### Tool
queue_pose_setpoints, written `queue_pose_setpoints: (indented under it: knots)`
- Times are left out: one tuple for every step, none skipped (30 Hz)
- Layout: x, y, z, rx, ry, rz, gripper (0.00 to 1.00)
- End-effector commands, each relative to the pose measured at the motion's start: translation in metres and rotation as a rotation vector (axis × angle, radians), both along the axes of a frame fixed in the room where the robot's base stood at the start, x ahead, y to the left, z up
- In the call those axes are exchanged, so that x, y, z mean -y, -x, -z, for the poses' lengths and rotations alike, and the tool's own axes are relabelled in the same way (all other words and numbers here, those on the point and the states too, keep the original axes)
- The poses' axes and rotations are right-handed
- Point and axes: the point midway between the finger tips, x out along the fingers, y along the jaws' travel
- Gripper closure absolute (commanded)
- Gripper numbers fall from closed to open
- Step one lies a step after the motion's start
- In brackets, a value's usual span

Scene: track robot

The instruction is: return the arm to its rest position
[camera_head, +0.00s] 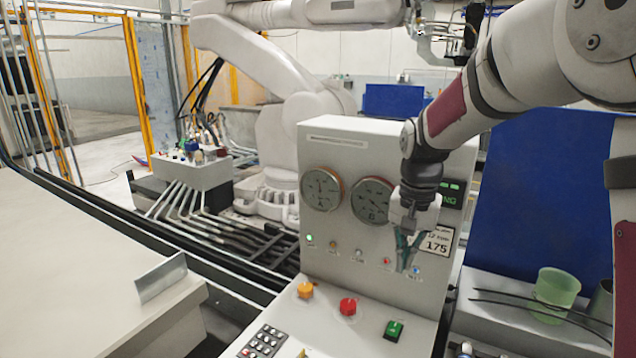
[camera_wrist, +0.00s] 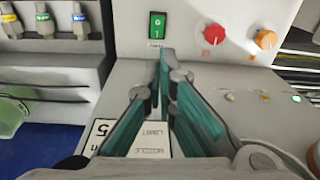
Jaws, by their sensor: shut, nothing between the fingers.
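My arm reaches in from the right in the head view. My gripper (camera_head: 404,262) points down in front of the upright face of the control cabinet (camera_head: 335,150), near the lower right of its panel. In the wrist view my gripper (camera_wrist: 166,58) shows its teal fingers drawn together at the tips, with nothing between them. The fingers lie over part of a white label plate (camera_head: 438,243), and that plate also shows in the wrist view (camera_wrist: 103,127). I cannot tell whether the fingertips touch the cabinet.
Two round gauges sit above. A green cup (camera_head: 555,290) stands right, before a blue panel (camera_head: 545,190). A large white robot arm (camera_head: 270,80) stands behind.

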Motion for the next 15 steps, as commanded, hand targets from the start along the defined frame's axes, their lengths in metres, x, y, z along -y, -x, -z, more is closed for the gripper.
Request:
queue_pose_setpoints:
  knots:
    - [0.000, 0.015, -0.018, 0.028, 0.000, -0.023, 1.00]
    - [0.000, 0.023, -0.026, 0.042, 0.000, -0.040, 1.00]
    - [0.000, 0.035, -0.037, 0.061, 0.002, -0.061, 1.00]
    - [0.001, 0.044, -0.044, 0.075, 0.003, -0.078, 1.00]
    - [0.001, 0.053, -0.051, 0.088, 0.005, -0.093, 1.00]
    - [0.001, 0.065, -0.059, 0.105, 0.007, -0.114, 1.00]
    - [0.001, 0.075, -0.065, 0.118, 0.009, -0.131, 1.00]
    - [0.001, 0.084, -0.070, 0.131, 0.013, -0.147, 1.00]
    - [0.001, 0.096, -0.076, 0.149, 0.017, -0.169, 1.00]
    - [0.001, 0.106, -0.081, 0.163, 0.020, -0.185, 1.00]
    - [0.001, 0.115, -0.085, 0.176, 0.024, -0.201, 1.00]
    - [0.001, 0.128, -0.089, 0.195, 0.029, -0.222, 1.00]
    - [0.001, 0.138, -0.092, 0.208, 0.034, -0.239, 1.00]
    - [0.001, 0.147, -0.094, 0.221, 0.039, -0.253, 1.00]
    - [0.001, 0.160, -0.097, 0.240, 0.045, -0.275, 1.00]
